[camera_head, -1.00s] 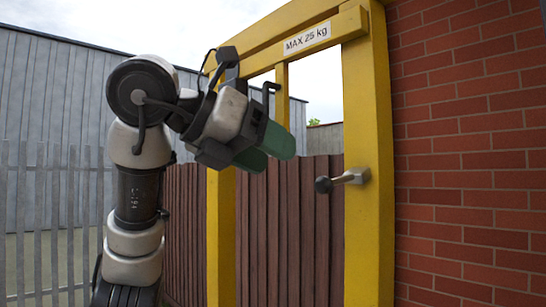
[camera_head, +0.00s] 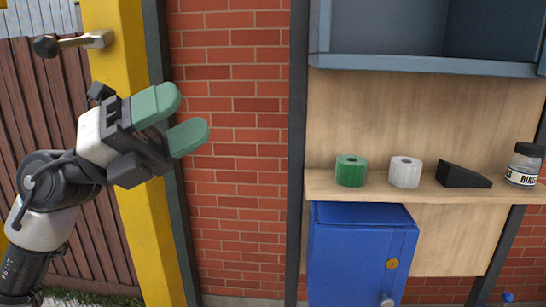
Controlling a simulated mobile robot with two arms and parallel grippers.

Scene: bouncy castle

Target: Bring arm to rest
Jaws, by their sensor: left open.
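My left arm (camera_head: 48,190) comes in from the lower left, bent at a dark joint. My left gripper (camera_head: 184,120) has green fingertips, open and apart, pointing right with nothing between them. It is in front of the yellow post and the red brick wall, apart from the shelf things. My right gripper is not in view.
A yellow post (camera_head: 148,215) with a metal handle (camera_head: 75,42) stands at left. A wooden shelf (camera_head: 400,193) at right holds a green roll (camera_head: 351,171), a white roll (camera_head: 405,172), a black wedge (camera_head: 462,175) and a jar (camera_head: 524,165). A blue cabinet (camera_head: 355,250) is below.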

